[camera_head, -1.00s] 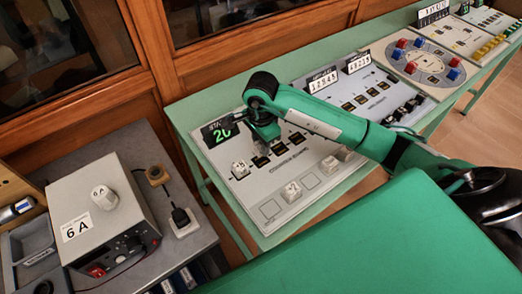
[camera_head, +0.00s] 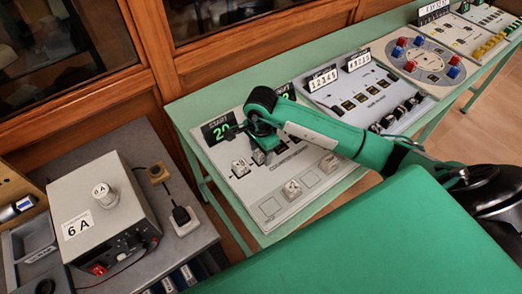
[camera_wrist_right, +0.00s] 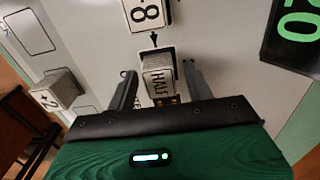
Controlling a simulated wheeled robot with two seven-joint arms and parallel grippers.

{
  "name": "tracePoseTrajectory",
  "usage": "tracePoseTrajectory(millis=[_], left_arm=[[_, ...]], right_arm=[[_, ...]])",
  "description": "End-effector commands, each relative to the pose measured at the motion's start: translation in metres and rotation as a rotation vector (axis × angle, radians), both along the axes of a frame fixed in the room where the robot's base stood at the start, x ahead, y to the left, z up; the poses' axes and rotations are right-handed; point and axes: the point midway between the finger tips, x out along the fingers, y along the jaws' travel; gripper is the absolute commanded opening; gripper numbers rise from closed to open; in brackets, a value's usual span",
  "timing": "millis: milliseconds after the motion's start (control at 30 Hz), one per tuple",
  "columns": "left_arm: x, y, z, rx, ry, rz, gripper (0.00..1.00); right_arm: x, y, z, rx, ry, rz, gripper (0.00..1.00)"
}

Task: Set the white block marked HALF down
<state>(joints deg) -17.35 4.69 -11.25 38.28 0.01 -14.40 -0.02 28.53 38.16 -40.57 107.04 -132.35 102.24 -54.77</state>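The white block marked HALF (camera_wrist_right: 157,76) is in the right wrist view, on the pale panel between my right gripper's fingers, just below the block marked 8 (camera_wrist_right: 148,13). My right gripper (camera_wrist_right: 158,84) is open around it, with a narrow gap showing beside the block. In the head view my right gripper (camera_head: 262,154) points down at the far-left part of the panel (camera_head: 250,192), and its body mostly hides the HALF block. My left gripper is not in view.
A block marked 2 (camera_wrist_right: 57,90) stands left in the wrist view. A green-digit display (camera_head: 220,130) is behind the gripper. A grey box with a knob (camera_head: 103,195) stands on the left table.

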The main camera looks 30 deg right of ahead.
Motion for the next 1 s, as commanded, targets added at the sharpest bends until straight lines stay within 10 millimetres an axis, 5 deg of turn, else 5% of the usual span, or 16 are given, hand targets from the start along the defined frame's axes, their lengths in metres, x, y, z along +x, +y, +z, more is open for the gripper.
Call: tracePoseTrajectory(millis=[333, 700, 1000], left_arm=[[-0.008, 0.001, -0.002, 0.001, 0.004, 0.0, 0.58], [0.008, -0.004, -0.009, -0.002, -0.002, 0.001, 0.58], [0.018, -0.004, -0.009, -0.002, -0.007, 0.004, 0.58]], right_arm=[[0.001, 0.0, 0.01, -0.001, -0.003, 0.0, 0.52], [0.002, 0.0, 0.084, -0.001, -0.005, -0.001, 0.52], [0.001, 0.0, 0.119, 0.0, -0.001, 0.0, 0.52]])
